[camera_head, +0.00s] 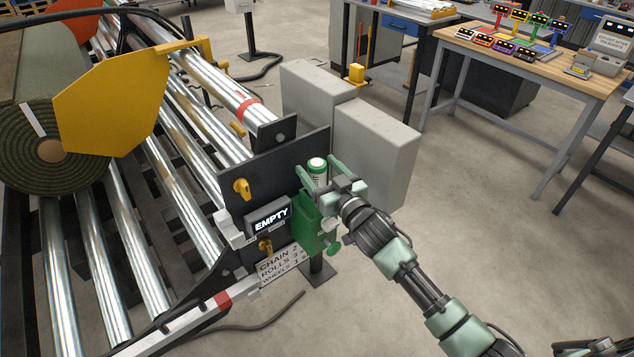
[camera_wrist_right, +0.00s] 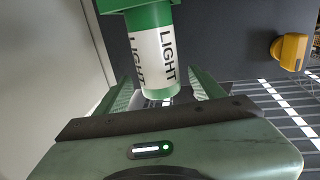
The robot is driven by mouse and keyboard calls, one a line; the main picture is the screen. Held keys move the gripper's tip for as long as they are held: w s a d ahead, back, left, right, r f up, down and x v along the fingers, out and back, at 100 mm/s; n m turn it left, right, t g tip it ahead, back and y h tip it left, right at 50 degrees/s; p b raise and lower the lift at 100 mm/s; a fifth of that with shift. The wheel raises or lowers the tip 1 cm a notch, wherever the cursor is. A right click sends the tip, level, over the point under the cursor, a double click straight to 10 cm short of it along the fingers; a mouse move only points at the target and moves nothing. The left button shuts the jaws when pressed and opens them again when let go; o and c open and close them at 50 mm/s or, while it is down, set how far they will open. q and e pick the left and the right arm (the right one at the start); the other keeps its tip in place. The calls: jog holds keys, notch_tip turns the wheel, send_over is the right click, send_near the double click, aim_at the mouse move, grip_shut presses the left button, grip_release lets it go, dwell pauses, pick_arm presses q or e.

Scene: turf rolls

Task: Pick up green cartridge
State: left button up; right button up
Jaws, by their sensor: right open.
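The green cartridge (camera_head: 317,167) is a short cylinder with a green end and a white band. It sits upright in a green holder (camera_head: 308,228) on the dark panel. In the right wrist view the cartridge (camera_wrist_right: 155,55) shows a white label reading LIGHT, with its upper part at a green piece. My right gripper (camera_head: 320,178) is at the cartridge, its jaws open. In the wrist view the fingers (camera_wrist_right: 163,85) stand either side of its near end, with gaps visible. Whether they touch it is unclear. My left gripper is not in view.
The panel carries an EMPTY display (camera_head: 268,217), yellow knobs (camera_head: 242,188) and a sign (camera_head: 282,264). Grey cabinets (camera_head: 375,150) stand close behind my right gripper. Metal rollers (camera_head: 135,245) and a turf roll (camera_head: 45,150) fill the left. Open floor lies to the right.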

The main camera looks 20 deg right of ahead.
jog(key=shift+w+a, duration=0.15)
jog(key=shift+w, duration=0.4)
jog(key=shift+s, duration=0.1)
grip_shut()
jog(key=shift+r, duration=0.15)
